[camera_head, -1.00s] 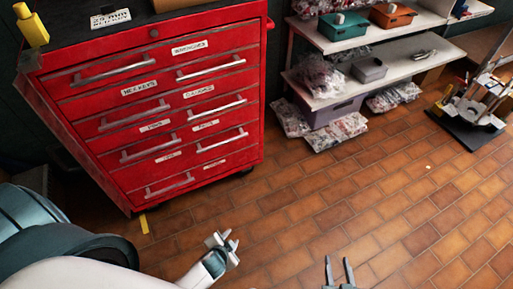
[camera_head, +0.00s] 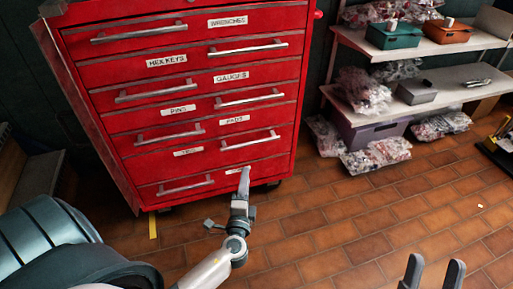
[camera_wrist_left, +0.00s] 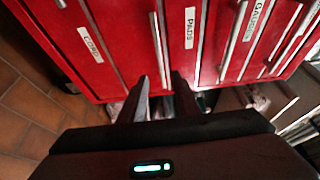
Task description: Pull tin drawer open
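The red tool cabinet (camera_head: 118,155) stands at the left with its drawers shut; it fills the top of the left wrist view (camera_wrist_left: 120,20). The lower-left drawer has a small label (camera_head: 187,152), too small to read surely, above a silver bar handle (camera_head: 186,187). I cannot confirm a label reading tin. My left gripper (camera_head: 244,180) is in front of the cabinet's lower right, right of that handle. My right gripper (camera_head: 434,268) is open and empty at the bottom right, away from the cabinet.
Other drawers carry labels such as pins (camera_head: 178,109) and pads (camera_head: 234,120), with projecting bar handles. A shelf (camera_head: 440,100) with bins and bags stands at the right. The brick floor (camera_head: 340,215) before it is clear. A yellow strip (camera_head: 153,225) lies by the cabinet's base.

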